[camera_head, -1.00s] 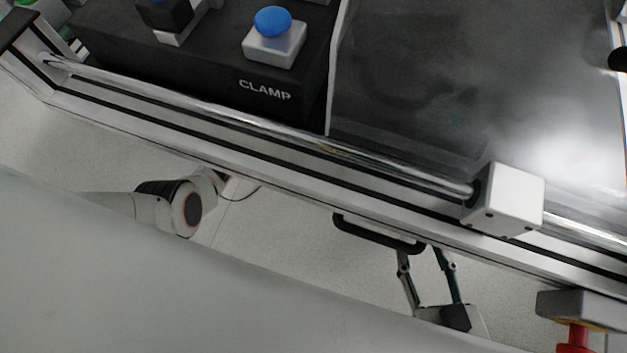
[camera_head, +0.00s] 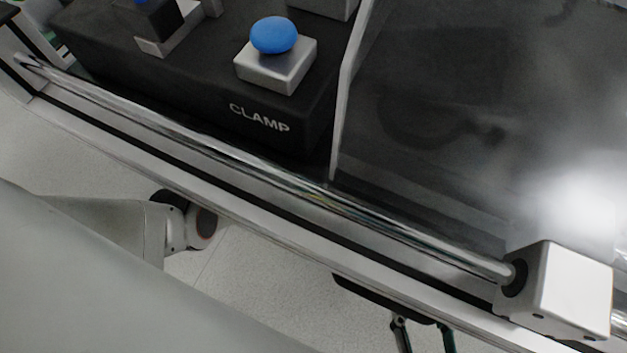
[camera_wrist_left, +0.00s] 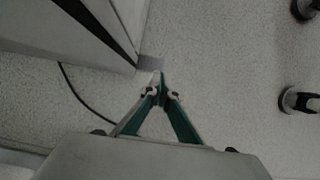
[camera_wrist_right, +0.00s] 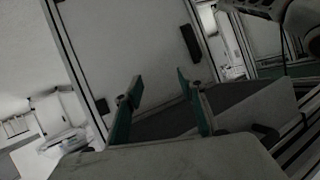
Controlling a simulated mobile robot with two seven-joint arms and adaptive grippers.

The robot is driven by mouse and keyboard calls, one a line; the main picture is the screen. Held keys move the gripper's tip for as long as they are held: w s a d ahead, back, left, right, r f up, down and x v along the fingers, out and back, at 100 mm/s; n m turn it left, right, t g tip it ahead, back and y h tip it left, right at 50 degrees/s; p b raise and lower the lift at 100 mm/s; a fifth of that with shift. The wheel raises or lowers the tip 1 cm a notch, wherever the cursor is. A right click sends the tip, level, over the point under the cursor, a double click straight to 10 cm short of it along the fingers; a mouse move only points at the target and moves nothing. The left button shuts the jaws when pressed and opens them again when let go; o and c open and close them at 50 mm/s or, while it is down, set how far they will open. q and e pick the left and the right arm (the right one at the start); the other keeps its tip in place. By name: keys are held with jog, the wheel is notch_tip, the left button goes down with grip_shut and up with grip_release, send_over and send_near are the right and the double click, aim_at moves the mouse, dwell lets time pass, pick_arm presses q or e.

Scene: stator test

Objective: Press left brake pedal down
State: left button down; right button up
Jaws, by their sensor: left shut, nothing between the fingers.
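I cannot make out a brake pedal for certain in any view. My left gripper (camera_wrist_left: 160,78) is shut and empty in the left wrist view, pointing over the speckled floor just beside the lower corner of a pale cabinet (camera_wrist_left: 70,38). The left gripper is not visible in the head view. My right gripper (camera_wrist_right: 160,82) is open and empty in the right wrist view, facing a pale panel with a black handle (camera_wrist_right: 190,42). Its fingers also show at the bottom of the head view (camera_head: 421,324), below the bench edge.
A black cable (camera_wrist_left: 85,97) lies on the floor left of the left gripper. Dark round parts (camera_wrist_left: 298,100) stand at the right edge there. In the head view, a metal rail (camera_head: 260,170) borders the bench, with a CLAMP box and its blue button (camera_head: 275,35) behind.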

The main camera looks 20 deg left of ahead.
pick_arm(q)
jog(key=b+x, duration=0.2)
jog(key=x, duration=0.2)
jog(key=shift+f+b, duration=0.2)
jog(key=shift+b, duration=0.1)
pick_arm(e)
jog(key=a+m, duration=0.1)
jog(key=s+a+m, duration=0.1)
jog(key=a+f+m, duration=0.1)
jog(key=shift+s+a+m+y, duration=0.2)
jog(key=shift+a+m+y, duration=0.1)
jog(key=shift+a+m, duration=0.1)
jog(key=shift+r, duration=0.1)
